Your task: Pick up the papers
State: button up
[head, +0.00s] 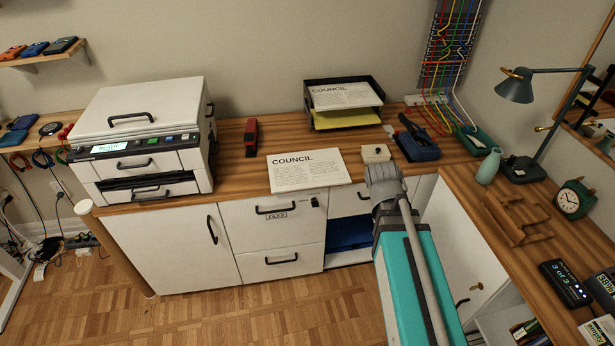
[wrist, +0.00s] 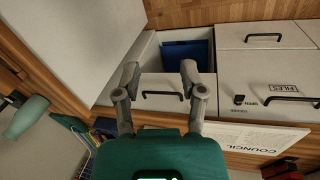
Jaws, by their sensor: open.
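A white paper sheet or stack headed COUNCIL (head: 308,170) lies flat on the wooden desk, its near edge at the desk's front edge. It also shows upside down in the wrist view (wrist: 258,137), to the right of my gripper. Another COUNCIL paper (head: 345,95) lies in the upper level of a black tray (head: 377,85) at the back, above yellow paper (head: 347,118). My gripper (wrist: 160,72) is open, with nothing between its fingers. In the head view my gripper (head: 384,174) is right of the desk paper and apart from it.
A printer (head: 143,140) stands on the left and a red stapler (head: 251,137) behind the paper. A small cream block (head: 376,153) and a blue device (head: 416,148) sit near my gripper. Below is an open drawer with blue contents (head: 350,232). A lamp (head: 515,90) stands right.

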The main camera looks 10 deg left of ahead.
jog(key=w+a+f+n+t+h+b, duration=0.55)
jog(key=w+a+f+b, duration=0.55)
jog(key=b, duration=0.5)
jog(key=a+f+n+t+h+b, duration=0.1)
jog(key=a+n+t+b, duration=0.3)
jog(key=a, duration=1.7)
jog(key=t+b, duration=0.4)
jog(key=b, duration=0.4)
jog(key=shift+t+h+b, duration=0.35)
jog(key=x, duration=0.8)
jog(key=shift+w+d, duration=0.15)
jog(key=shift+d, duration=0.1)
jog(key=shift+w, duration=0.1)
